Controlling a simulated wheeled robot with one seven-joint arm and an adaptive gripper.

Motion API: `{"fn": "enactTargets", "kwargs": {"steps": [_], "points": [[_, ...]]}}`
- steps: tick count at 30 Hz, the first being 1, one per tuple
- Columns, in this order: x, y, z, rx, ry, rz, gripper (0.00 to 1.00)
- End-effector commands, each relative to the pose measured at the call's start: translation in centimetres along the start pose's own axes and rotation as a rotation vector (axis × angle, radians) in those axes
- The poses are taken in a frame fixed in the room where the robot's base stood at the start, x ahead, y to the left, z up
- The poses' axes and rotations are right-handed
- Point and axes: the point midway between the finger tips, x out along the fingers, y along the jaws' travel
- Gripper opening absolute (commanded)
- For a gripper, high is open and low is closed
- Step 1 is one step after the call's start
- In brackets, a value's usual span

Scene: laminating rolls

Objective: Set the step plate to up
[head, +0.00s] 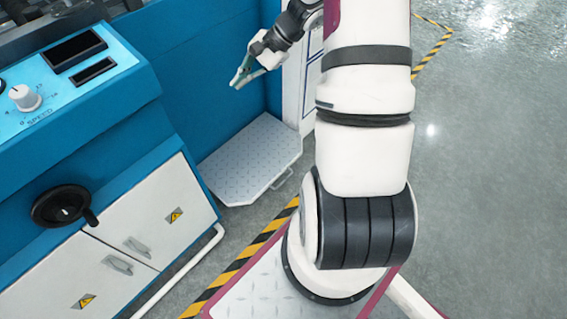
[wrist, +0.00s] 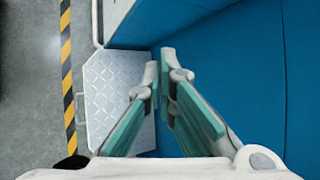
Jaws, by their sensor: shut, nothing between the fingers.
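The step plate (head: 248,158) is a pale grey, diamond-patterned panel. In the head view it lies roughly flat, low down at the foot of the blue machine, with a small wire handle (head: 283,180) at its outer edge. In the wrist view the plate (wrist: 108,85) lies to the left of the fingers, partly covered by one of them. My gripper (head: 237,82) is above the plate and apart from it, close to the blue wall. Its green-padded fingers (wrist: 160,72) are shut with nothing between them.
The blue machine (head: 120,130) fills the left, with a speed knob (head: 25,97) and a black handwheel (head: 62,205) on its front. A white door panel (head: 297,85) stands behind the plate. Yellow-black floor tape (head: 240,268) runs past the plate. Open grey floor (head: 490,170) lies right.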

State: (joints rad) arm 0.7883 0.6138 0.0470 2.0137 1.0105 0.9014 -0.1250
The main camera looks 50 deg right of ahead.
Motion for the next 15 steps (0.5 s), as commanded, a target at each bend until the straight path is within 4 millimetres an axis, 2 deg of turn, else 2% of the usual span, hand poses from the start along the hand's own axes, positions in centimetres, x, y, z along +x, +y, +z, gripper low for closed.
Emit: {"fn": "enactTargets", "kwargs": {"steps": [1, 5, 8, 11, 15], "points": [[1.7, 1.4, -3.1, 0.076, -0.002, -0.033, 0.0], [4.6, 4.5, -9.9, 0.259, 0.005, -0.129, 0.0], [6.9, 7.6, -14.9, 0.401, 0.015, -0.203, 0.0], [9.2, 11.3, -19.7, 0.543, 0.028, -0.278, 0.0], [12.8, 17.5, -25.6, 0.746, 0.05, -0.383, 0.0]]}}
